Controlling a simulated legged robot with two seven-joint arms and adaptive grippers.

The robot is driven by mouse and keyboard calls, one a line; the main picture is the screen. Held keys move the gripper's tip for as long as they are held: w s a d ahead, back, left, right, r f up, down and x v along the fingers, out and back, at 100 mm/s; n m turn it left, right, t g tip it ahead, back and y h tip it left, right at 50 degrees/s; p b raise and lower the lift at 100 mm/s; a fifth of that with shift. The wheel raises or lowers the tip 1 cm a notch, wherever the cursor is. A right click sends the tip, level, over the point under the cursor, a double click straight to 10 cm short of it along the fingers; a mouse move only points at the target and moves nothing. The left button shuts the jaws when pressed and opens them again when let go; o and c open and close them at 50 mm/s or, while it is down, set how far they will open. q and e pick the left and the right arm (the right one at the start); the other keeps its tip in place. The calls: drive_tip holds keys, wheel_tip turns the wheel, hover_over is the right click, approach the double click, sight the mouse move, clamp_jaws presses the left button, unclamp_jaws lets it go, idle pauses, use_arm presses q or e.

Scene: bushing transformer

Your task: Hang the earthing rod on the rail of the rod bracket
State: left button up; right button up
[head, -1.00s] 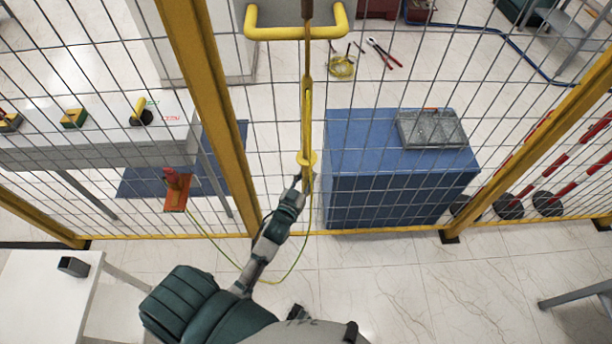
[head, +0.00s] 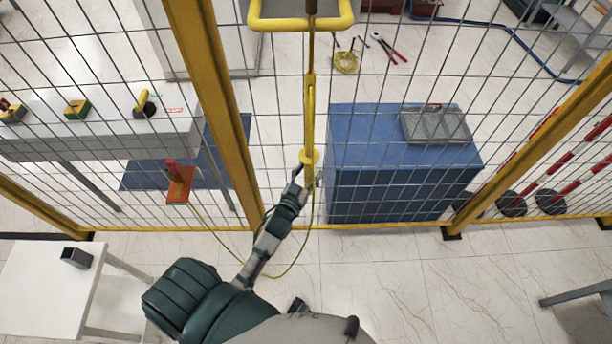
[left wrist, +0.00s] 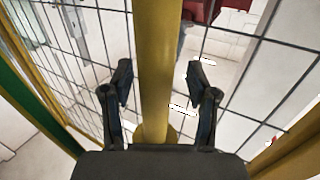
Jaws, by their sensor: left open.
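The earthing rod (head: 309,110) is a long yellow rod with a brown upper part. It stands upright against the mesh fence, in front of the yellow rail of the rod bracket (head: 275,24) at the top of the head view. Whether its top end rests on the rail is out of frame. A yellow disc (head: 309,157) sits low on the rod. My left gripper (head: 302,178) is at the rod's lower part, just below the disc. In the left wrist view, the rod (left wrist: 157,70) passes between the open fingers (left wrist: 159,85), with visible gaps on both sides.
A green-yellow cable loops below the rod to an orange-red clamp (head: 179,183) on the left. Yellow fence posts (head: 215,110) flank the rod. A blue cabinet (head: 395,180) stands behind the mesh. A white table (head: 45,290) is at lower left.

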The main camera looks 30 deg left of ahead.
use_arm(q)
drive_tip(key=s, duration=1.2)
drive_tip(key=s+d+f+g, duration=0.2)
drive_tip(key=f+g, duration=0.1)
drive_tip(key=f, duration=0.8)
drive_tip(key=s+d+f+m+g+h, duration=0.1)
drive_tip(key=s+d+f+g, duration=0.15)
drive_tip(key=f, duration=0.75)
drive_tip(key=s+d+f+g, duration=0.1)
drive_tip(key=s+f+g, duration=0.2)
drive_tip(key=f, duration=0.8)
drive_tip(key=s+f+m+g, duration=0.1)
drive_tip(key=s+f+g, duration=0.3)
drive_tip(key=s+f, duration=0.5)
drive_tip(key=s+f+m+g, duration=0.1)
drive_tip(key=s+f+g, duration=0.3)
drive_tip(key=s+f, duration=0.6)
drive_tip(key=s, duration=0.5)
drive_tip(key=shift+f, duration=0.25)
drive_tip(key=c, duration=0.3)
drive_tip(key=shift+a, duration=0.15)
drive_tip(key=shift+c, duration=0.2)
